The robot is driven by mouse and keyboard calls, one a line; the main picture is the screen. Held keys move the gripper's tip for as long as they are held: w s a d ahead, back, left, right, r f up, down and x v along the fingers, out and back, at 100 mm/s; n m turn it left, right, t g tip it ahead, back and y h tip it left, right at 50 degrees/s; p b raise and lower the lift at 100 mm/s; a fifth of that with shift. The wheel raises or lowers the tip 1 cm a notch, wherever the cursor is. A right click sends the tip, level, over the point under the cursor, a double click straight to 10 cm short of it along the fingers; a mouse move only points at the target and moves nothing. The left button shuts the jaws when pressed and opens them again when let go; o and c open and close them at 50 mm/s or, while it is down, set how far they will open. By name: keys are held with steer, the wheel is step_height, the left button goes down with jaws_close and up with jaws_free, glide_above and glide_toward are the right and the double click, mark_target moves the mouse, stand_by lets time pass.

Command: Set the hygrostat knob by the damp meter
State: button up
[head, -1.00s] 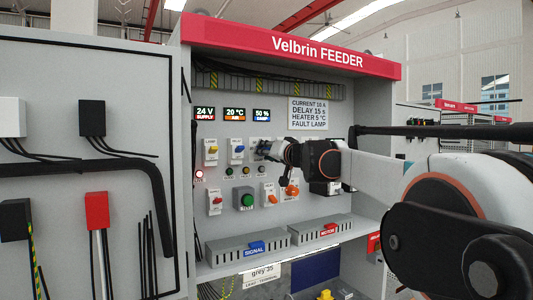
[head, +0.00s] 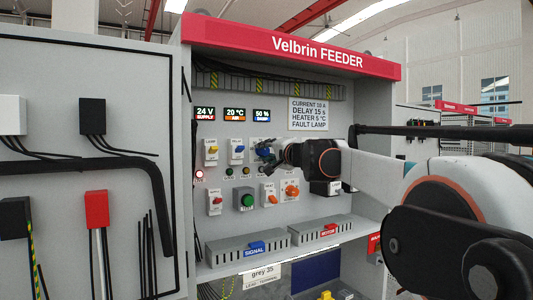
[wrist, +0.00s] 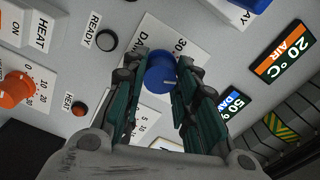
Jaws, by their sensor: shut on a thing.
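The damp meter (head: 262,114) at the top right of the panel's displays reads 50 %. It also shows in the wrist view (wrist: 236,104), partly hidden by a finger. A blue round knob (wrist: 160,73) sits on a white scale plate (wrist: 178,42) on which 30, 10 and 5 can be read in part. My gripper (wrist: 161,82) is shut on this knob, with one teal-lined finger on each side. The rest of the scale is hidden by the fingers. In the head view my gripper (head: 266,154) is at the panel, covering most of the knob.
The 20 °C air meter (head: 235,114) is beside the damp meter. The shelf (head: 285,248) carries grey ducts below.

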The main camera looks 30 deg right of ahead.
steer(key=shift+m, duration=0.4)
steer(key=o, duration=1)
steer(key=shift+o, duration=0.2)
steer(key=shift+s, duration=0.15)
steer(key=s, duration=0.7)
steer(key=shift+s+d, duration=0.15)
